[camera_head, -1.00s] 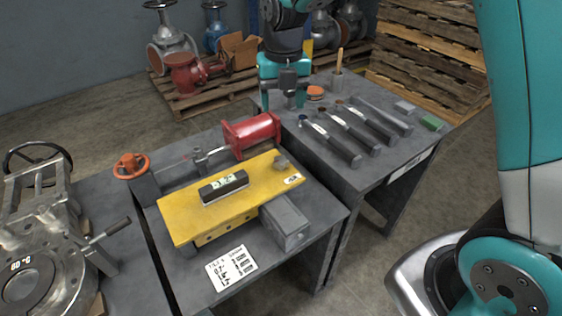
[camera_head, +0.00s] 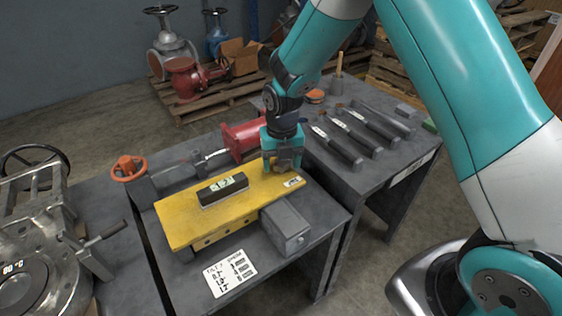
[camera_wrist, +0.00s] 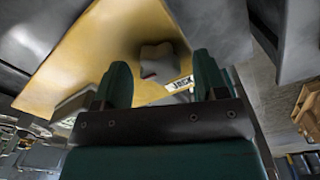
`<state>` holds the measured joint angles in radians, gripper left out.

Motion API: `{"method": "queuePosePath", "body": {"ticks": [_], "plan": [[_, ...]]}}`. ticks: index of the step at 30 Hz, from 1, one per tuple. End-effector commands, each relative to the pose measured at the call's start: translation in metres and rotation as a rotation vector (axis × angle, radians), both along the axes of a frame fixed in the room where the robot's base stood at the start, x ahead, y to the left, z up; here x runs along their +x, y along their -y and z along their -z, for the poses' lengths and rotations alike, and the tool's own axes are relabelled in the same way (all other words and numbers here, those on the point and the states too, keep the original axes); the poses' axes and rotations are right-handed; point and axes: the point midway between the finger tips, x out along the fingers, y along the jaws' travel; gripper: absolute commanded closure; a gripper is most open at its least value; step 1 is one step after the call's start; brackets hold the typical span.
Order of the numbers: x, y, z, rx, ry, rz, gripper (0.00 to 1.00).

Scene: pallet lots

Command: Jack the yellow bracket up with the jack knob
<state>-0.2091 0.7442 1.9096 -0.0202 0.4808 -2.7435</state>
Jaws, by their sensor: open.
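The yellow bracket (camera_head: 190,219) is a flat plate on the grey bench, with a JACK label at its right end. The grey jack knob (camera_wrist: 158,60) is a lobed knob beside that label in the wrist view. In the head view my gripper hides it. My gripper (camera_head: 283,166) is over the bracket's right end, pointing down. In the wrist view its two dark green fingers (camera_wrist: 162,76) are apart, one on either side of the knob in the picture. I cannot tell whether they touch it.
A dark level (camera_head: 222,189) lies on the bracket. A grey block (camera_head: 287,226) stands in front, with a white card (camera_head: 230,272) nearby. A red cylinder (camera_head: 240,139) and orange handwheel (camera_head: 129,168) are behind. Several tools lie on the right bench (camera_head: 372,178).

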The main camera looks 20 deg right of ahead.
Motion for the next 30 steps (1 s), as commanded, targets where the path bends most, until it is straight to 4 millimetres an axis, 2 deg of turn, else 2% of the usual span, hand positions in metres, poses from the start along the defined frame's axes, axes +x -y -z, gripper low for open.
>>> {"method": "queuePosePath", "body": {"ticks": [7,8,14,23,30], "plan": [[0.0001,-0.0002,0.0009,0.000,0.001,0.000,0.34],[0.0001,-0.0002,0.0009,0.000,0.000,0.000,0.36],[0.0001,-0.0001,0.0007,0.000,0.000,0.000,0.82],[0.0001,-0.0002,0.0001,0.000,0.000,0.024,0.83],[0.0005,-0.0005,-0.0012,-0.001,-0.002,0.138,0.83]]}}
